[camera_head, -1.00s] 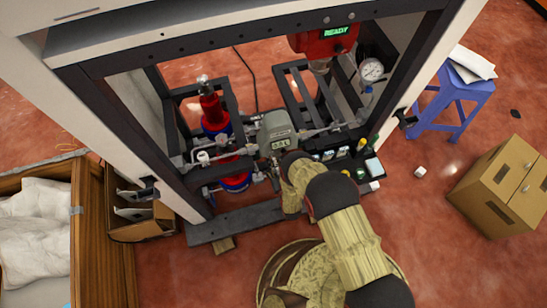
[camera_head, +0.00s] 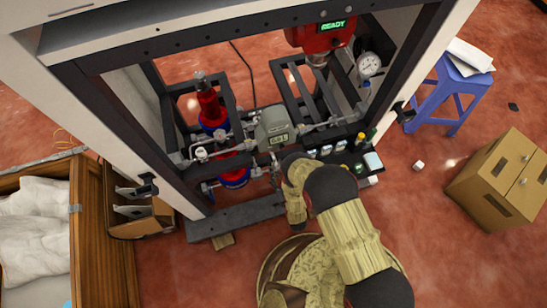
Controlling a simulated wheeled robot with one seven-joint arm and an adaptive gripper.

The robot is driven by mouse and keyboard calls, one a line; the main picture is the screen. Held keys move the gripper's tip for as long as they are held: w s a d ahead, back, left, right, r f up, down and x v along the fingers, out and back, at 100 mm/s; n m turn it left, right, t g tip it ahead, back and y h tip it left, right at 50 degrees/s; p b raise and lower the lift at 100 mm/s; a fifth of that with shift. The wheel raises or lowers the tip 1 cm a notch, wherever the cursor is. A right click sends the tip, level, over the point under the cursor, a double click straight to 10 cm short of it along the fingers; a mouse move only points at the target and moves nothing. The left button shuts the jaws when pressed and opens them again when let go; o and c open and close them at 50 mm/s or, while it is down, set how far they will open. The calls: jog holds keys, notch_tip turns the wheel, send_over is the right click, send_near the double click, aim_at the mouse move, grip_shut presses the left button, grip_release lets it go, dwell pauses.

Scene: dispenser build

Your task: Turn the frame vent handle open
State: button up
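The dark metal frame (camera_head: 222,218) holds a run of steel pipes with a grey digital meter (camera_head: 274,127) in the middle. A red and blue cylinder (camera_head: 208,105) stands left of the meter. My arm reaches in from the lower right, and my gripper (camera_head: 274,168) is just below the meter, near the pipework. The gripper is small and dark here, and my wrist hides part of that spot. I cannot make out the vent handle, nor whether the gripper touches it or how wide its fingers are.
Small bottles and boxes (camera_head: 340,148) lie right of my wrist. A blue stool (camera_head: 447,95), a cardboard box (camera_head: 500,185) and a wooden crate (camera_head: 88,235) stand around the frame.

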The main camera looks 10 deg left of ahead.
jog(key=shift+v, duration=2.1)
